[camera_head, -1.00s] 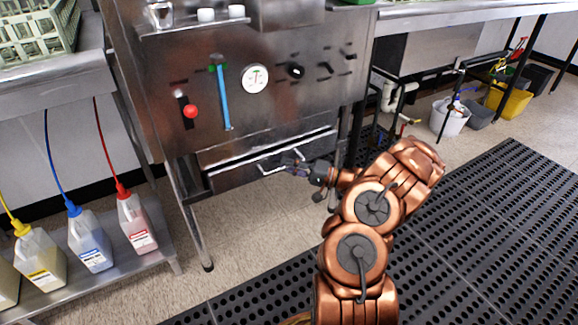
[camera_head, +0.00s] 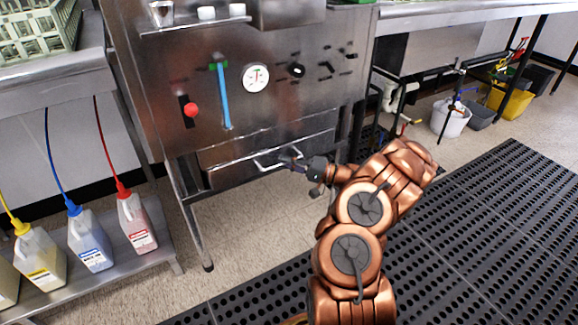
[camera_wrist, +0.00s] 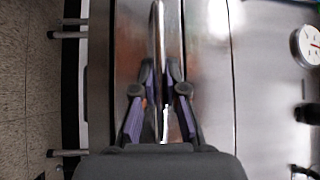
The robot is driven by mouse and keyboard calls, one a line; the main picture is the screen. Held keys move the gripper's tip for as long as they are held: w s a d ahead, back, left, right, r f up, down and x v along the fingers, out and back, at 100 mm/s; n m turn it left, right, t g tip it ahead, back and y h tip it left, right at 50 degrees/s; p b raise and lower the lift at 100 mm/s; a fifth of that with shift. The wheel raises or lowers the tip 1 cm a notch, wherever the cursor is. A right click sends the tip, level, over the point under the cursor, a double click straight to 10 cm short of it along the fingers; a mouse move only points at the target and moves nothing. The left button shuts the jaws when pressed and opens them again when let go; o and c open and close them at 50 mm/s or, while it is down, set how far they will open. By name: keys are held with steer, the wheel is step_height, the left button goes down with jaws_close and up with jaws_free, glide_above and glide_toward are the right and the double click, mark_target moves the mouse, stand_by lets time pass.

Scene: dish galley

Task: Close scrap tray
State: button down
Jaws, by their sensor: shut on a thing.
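The scrap tray (camera_head: 232,175) is a steel drawer low in the front of the dish machine, with a bar handle (camera_head: 268,165) across its face. In the head view its front looks about level with the machine's panel; I cannot tell whether a small gap is left. My gripper (camera_head: 290,161) is at the right part of the handle. In the wrist view the handle (camera_wrist: 158,40) runs between the fingers of my gripper (camera_wrist: 160,95), which are shut on it. The fingers hide part of the handle.
Above the tray, the machine's panel has a red knob (camera_head: 191,109), a blue lever (camera_head: 225,95) and a gauge (camera_head: 256,78). Chemical jugs (camera_head: 90,240) stand on a low shelf at left. A black mat (camera_head: 480,230) covers the floor at right.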

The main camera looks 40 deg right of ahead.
steer(key=shift+w+d, duration=0.1)
steer(key=shift+w, duration=0.4)
steer(key=c, duration=1.2)
jaws_free()
steer(key=v, duration=1.1)
steer(key=shift+s+d, duration=0.15)
steer(key=shift+s, duration=0.25)
steer(key=shift+f, duration=0.1)
